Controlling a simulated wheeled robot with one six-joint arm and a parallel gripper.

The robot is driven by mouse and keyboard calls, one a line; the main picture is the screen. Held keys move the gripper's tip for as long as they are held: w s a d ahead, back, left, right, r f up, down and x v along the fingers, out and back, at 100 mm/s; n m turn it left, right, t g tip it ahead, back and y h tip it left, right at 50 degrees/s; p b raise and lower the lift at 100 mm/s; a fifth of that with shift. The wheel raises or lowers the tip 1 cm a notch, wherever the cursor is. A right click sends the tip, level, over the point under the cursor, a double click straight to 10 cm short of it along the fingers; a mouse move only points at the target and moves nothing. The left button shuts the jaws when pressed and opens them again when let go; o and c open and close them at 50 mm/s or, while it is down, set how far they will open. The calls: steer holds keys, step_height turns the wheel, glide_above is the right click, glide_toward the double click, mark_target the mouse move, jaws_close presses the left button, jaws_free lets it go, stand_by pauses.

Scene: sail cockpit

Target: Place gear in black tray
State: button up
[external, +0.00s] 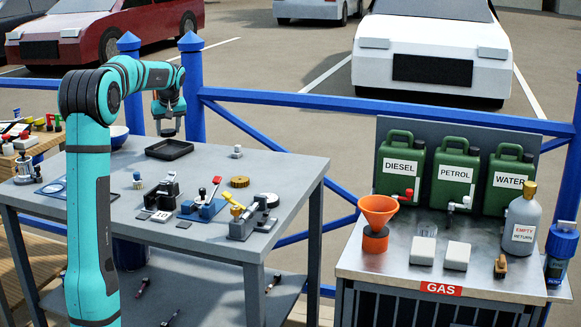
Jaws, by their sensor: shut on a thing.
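The black tray (170,150) is a shallow dark tray lying flat near the back left of the grey table. My gripper (168,131) points down just above the tray, apart from its rim as far as I can see. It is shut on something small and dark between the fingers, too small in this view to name. A round brass-coloured disc with a toothed-looking edge, like a gear (239,181), lies flat on the table to the right of the tray, away from my gripper.
A small grey part (237,152) stands right of the tray. A black device (163,190), a blue part with a red-tipped lever (205,205) and a yellow-handled valve (240,215) crowd the table's middle and front. A bowl (117,135) sits left of the tray. Blue railing runs behind.

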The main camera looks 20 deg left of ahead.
mark_target(165, 152)
steer(key=shift+f, duration=2.85)
steer(key=shift+f, duration=0.1)
steer(key=o, duration=1.1)
steer(key=v, duration=1.2)
